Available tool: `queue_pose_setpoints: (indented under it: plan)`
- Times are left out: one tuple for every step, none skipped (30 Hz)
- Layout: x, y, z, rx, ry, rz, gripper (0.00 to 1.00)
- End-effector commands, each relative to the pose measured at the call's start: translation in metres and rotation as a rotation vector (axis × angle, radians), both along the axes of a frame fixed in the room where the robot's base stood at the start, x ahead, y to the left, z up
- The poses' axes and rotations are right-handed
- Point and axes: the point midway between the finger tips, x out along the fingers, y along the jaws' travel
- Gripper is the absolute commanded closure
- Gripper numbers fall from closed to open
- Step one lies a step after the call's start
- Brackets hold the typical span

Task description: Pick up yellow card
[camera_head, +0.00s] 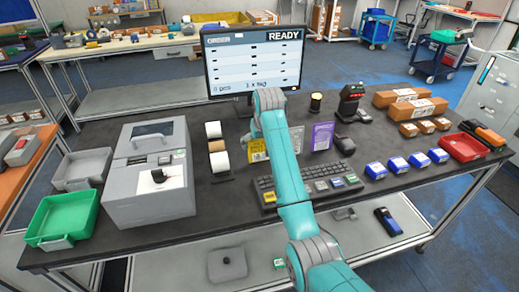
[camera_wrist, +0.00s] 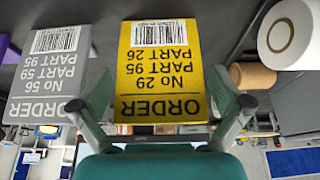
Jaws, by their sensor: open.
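The yellow card (camera_wrist: 160,70) shows upside down in the wrist view, with a barcode and the text "ORDER, No 29, PART 95, PART 26". My gripper (camera_wrist: 160,95) is open, with one finger on each side of the yellow card. I cannot tell whether either finger touches it. In the head view the yellow card (camera_head: 257,150) stands on the dark table, partly hidden by my arm.
A grey card (camera_wrist: 48,75) stands close on one side of the yellow card, with a purple card (camera_head: 322,136) beyond it. Paper rolls (camera_head: 218,147) stand on the other side. A monitor (camera_head: 253,65) rises behind, and a keyboard (camera_head: 268,190) lies in front.

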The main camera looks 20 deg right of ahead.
Motion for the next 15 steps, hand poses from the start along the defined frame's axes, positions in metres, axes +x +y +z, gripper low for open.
queue_pose_setpoints:
  plan:
    - [0.0022, -0.0002, -0.0058, 0.0, 0.001, 0.0, 0.0]
    - [0.0031, -0.0002, -0.0083, 0.0, 0.001, 0.0, 0.0]
    - [0.0041, -0.0002, -0.0108, 0.0, 0.001, 0.0, 0.0]
    - [0.0048, -0.0002, -0.012, 0.0, 0.0, 0.0, 0.0]
    - [0.0053, -0.0002, -0.0128, 0.0, -0.001, 0.0, 0.0]
    - [0.0058, -0.0002, -0.0134, 0.0, -0.001, 0.0, 0.0]
    - [0.0058, -0.0002, -0.0136, 0.0, -0.002, 0.0, 0.0]
    - [0.0059, -0.0003, -0.0136, 0.0, -0.002, 0.0, 0.0]
    - [0.0059, -0.0003, -0.0135, 0.0, -0.002, 0.0, 0.0]
    - [0.0058, -0.0003, -0.0134, 0.0, -0.002, 0.0, 0.0]
    - [0.0058, -0.0003, -0.0134, 0.0, -0.002, 0.0, 0.0]
    - [0.0058, -0.0003, -0.0134, 0.0, -0.002, 0.0, 0.03]
    - [0.0057, -0.0003, -0.0133, 0.0, -0.002, 0.0, 0.1]
    - [0.0057, -0.0003, -0.0133, 0.0, -0.002, 0.0, 0.18]
    - [0.0057, -0.0003, -0.0133, 0.0, -0.002, 0.0, 0.28]
